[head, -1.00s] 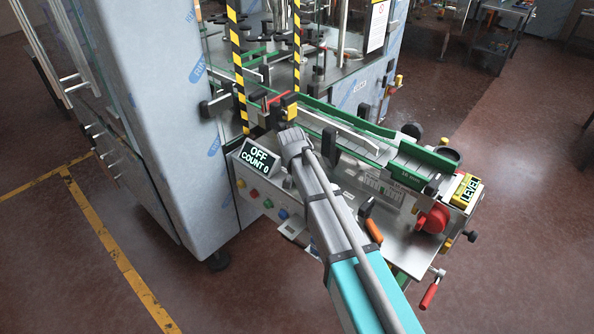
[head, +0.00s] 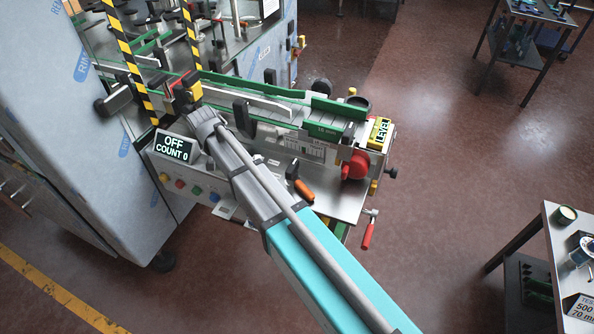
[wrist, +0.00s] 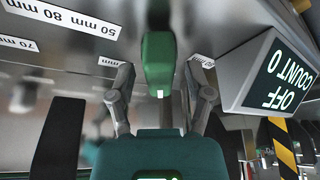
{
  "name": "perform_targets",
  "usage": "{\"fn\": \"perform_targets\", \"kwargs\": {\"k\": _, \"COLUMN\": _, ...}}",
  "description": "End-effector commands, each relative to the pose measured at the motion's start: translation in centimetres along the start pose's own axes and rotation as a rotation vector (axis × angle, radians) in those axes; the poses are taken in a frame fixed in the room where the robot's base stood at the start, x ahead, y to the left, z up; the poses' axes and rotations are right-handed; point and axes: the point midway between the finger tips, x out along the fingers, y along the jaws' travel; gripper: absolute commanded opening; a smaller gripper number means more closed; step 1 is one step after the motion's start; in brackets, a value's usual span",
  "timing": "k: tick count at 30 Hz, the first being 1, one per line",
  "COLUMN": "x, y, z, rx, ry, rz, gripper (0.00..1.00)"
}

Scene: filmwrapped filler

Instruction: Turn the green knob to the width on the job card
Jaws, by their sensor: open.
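The green knob (wrist: 158,62) is in the upper middle of the wrist view, with a small white mark at its lower end. My gripper (wrist: 160,72) is open, one finger on each side of the knob; I cannot tell whether either touches it. White width labels surround the knob, upside down in this view: a strip with 50 mm and 80 mm (wrist: 65,17), and one with 70 mm (wrist: 18,43). Others are partly hidden. In the head view, my arm hides the knob and fingertips.
The control box display (head: 174,147) reads OFF, COUNT 0; it stands close beside the gripper in the wrist view (wrist: 283,80). A red knob (head: 356,165), an orange handle (head: 300,190) and a red crank handle (head: 368,235) are right of my arm. A side table (head: 535,240) stands at right.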

Motion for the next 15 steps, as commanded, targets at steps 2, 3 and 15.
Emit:
{"fn": "perform_targets", "kwargs": {"k": 2, "x": -0.01, "y": 0.03, "z": 0.02, "rx": -0.021, "ry": 0.000, "rz": -0.010, "gripper": 0.66}}
{"fn": "perform_targets", "kwargs": {"k": 3, "x": -0.01, "y": 0.03, "z": 0.02, "rx": -0.035, "ry": 0.000, "rz": -0.016, "gripper": 0.66}}
{"fn": "perform_targets", "kwargs": {"k": 15, "x": -0.01, "y": 0.03, "z": 0.01, "rx": -0.234, "ry": 0.000, "rz": -0.098, "gripper": 0.66}}
